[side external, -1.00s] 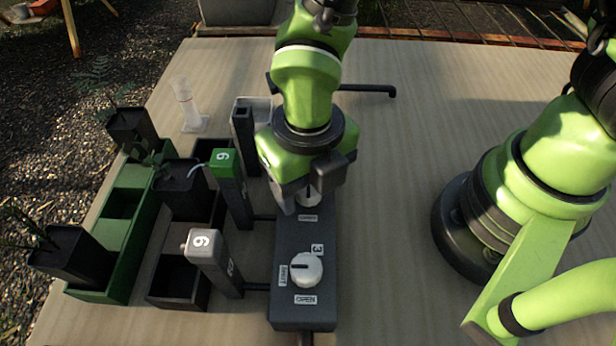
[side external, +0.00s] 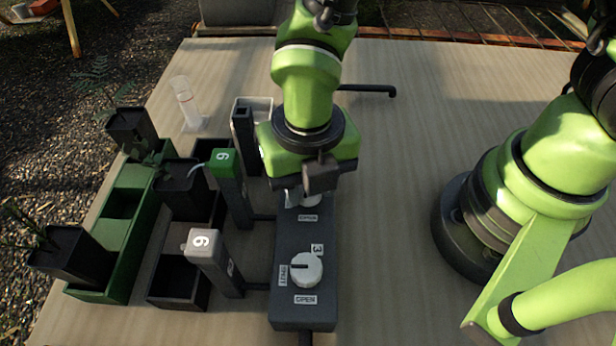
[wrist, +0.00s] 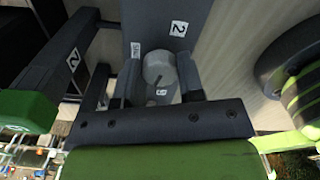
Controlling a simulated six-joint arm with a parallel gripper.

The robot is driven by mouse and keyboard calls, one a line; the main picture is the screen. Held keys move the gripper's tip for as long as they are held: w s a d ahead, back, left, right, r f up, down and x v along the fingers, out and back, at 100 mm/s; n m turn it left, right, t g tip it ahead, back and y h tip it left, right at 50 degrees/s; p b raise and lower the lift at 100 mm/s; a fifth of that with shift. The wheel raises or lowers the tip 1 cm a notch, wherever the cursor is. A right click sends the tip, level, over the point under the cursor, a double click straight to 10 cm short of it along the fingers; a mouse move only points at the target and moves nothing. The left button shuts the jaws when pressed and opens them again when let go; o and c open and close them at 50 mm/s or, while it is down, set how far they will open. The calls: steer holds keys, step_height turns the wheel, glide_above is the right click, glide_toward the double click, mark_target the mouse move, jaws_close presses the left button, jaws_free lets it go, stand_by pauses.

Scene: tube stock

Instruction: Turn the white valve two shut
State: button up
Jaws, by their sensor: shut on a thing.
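The white valve two is a round white knob (wrist: 158,68) beside a "2" label (wrist: 179,29) on the dark valve block (side external: 287,240). A small label lies to its left and another below it in the wrist view. A short dark mark shows on the knob's lower part, but its exact heading is hard to tell. My gripper (wrist: 159,78) points down and is shut on the knob, one finger on each side. In the side view my gripper (side external: 303,196) hides most of the knob.
A second white knob (side external: 306,270), labelled 3, sits nearer on the block, with SHUT and OPEN labels. Grey-topped (side external: 203,242) and green-topped (side external: 224,162) posts stand close to the left, before potted plants in trays. The tabletop between block and my base is clear.

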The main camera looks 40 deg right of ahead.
steer(key=m, duration=1.1)
steer(key=shift+s+m, duration=0.1)
steer(key=shift+m, duration=1.8)
steer(key=o, duration=0.9)
step_height(320, 180, up, 10)
